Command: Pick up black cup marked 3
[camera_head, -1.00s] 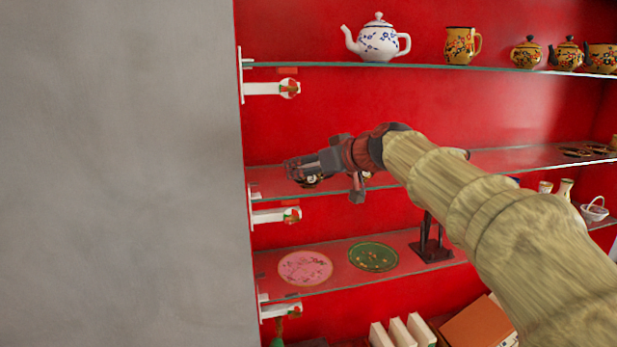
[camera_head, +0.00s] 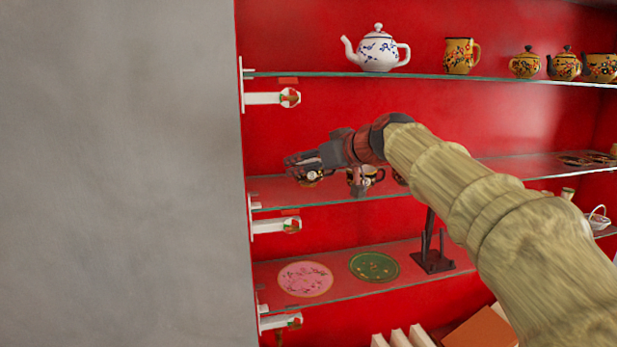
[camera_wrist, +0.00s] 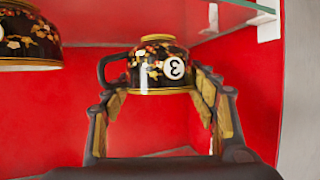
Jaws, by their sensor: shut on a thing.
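The black cup marked 3 (camera_wrist: 160,72) has a gold rim and coloured flowers. In the wrist view it sits between my gripper's two fingers (camera_wrist: 163,88), its handle to the left and its number upside down. In the head view my gripper (camera_head: 302,164) is shut on this cup (camera_head: 313,177), at the left end of the middle shelf. The gripper partly hides the cup. It looks slightly above the shelf, but the gap is hard to tell.
Another black cup (camera_wrist: 28,42) is close by in the wrist view. The middle glass shelf (camera_head: 280,190) runs below my gripper. The upper shelf (camera_head: 320,74) carries a white teapot (camera_head: 378,52) and yellow pots. Plates (camera_head: 305,279) lie on the lower shelf. A grey wall (camera_head: 120,170) is left.

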